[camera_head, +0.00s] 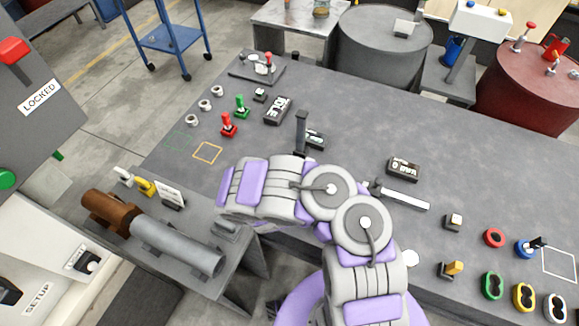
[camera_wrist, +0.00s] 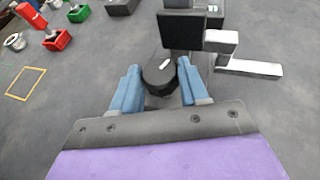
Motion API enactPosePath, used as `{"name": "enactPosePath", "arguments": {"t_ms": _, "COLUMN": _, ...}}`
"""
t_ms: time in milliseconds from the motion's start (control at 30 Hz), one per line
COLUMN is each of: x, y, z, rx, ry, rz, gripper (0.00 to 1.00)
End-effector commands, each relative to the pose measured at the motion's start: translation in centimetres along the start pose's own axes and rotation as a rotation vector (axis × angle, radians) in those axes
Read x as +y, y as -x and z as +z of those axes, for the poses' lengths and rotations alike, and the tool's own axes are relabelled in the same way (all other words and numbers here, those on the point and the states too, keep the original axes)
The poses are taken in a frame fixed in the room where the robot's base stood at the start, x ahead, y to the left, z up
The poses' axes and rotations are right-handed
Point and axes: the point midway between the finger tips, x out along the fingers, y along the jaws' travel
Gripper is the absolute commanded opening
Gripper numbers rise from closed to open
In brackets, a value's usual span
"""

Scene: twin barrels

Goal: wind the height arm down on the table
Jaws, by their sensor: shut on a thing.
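In the wrist view, the two blue fingers of my gripper (camera_wrist: 160,88) stand on either side of a round black knob (camera_wrist: 159,70) with a small white mark, and they are shut on it. Just beyond it rises a dark post (camera_wrist: 183,32), with a pale arm (camera_wrist: 250,67) reaching to the right; this looks like the height arm. In the head view the dark post (camera_head: 301,132) stands upright on the grey table (camera_head: 350,110), beside a small display (camera_head: 316,140). My own arm hides the knob and fingertips there.
Red (camera_head: 228,124) and green (camera_head: 242,106) switches and a yellow outlined square (camera_head: 207,152) lie to the left. A gauge box (camera_head: 403,168) and pale lever (camera_head: 403,198) lie to the right. Barrels (camera_head: 383,48) stand behind the table. The table's back middle is clear.

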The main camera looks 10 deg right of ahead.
Motion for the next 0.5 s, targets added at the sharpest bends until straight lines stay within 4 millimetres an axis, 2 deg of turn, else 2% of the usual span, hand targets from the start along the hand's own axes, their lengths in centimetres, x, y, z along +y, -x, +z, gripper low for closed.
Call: {"name": "enactPosePath", "arguments": {"t_ms": 500, "x": -0.74, "y": -0.37, "z": -0.01, "rx": -0.009, "ry": 0.169, "rz": 0.405, "gripper": 0.14}}
